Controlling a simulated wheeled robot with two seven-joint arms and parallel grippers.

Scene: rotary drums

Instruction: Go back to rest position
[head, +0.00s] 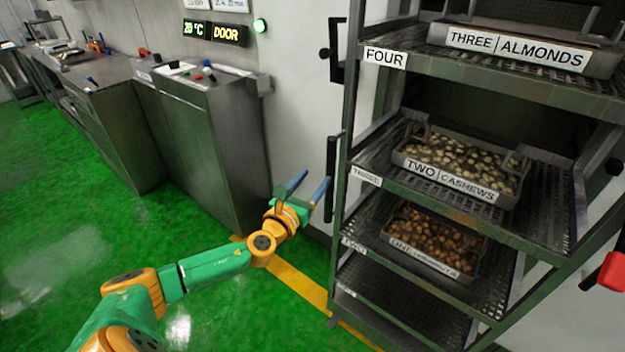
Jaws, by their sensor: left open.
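My left gripper (308,188) is open and empty, with two blue fingers pointing up and away. It is in the middle of the head view, in front of the white wall panel and just left of the rack. My green and orange left arm comes in from the lower left. My right gripper is not in the head view.
A metal rack (345,190) on the right holds labelled trays: almonds (517,48) on top, cashews (450,180) below, and a lower tray (432,258). A steel cabinet (215,150) stands left of my gripper. Green floor (60,240) is clear at left.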

